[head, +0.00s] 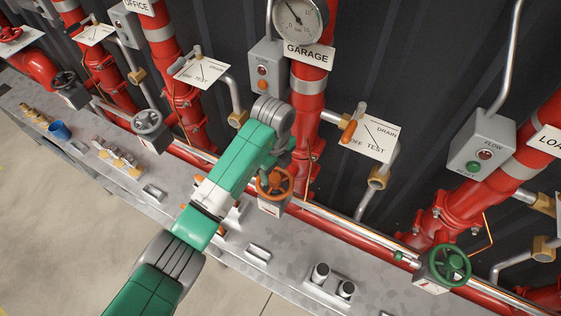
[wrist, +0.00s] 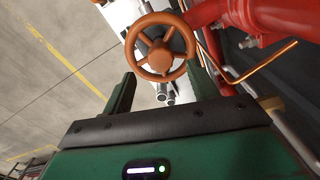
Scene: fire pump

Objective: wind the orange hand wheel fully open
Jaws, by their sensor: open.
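The orange hand wheel (head: 274,183) sits on its valve at the foot of the red GARAGE riser, right of my arm in the head view. In the wrist view the orange hand wheel (wrist: 160,47) faces the camera, with its spokes and hub in plain sight. My gripper (wrist: 162,82) is open, its two dark green fingers apart. The wheel shows between and beyond the fingertips, and the fingers look clear of its rim. In the head view my arm hides most of the gripper.
A green hand wheel (head: 449,265) stands at the lower right and a grey one (head: 148,121) at the left. A red pipe (wrist: 207,12) and a thin copper tube (wrist: 262,64) run close to the right of the orange wheel. Metal fittings (head: 320,273) stand on the grey bench.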

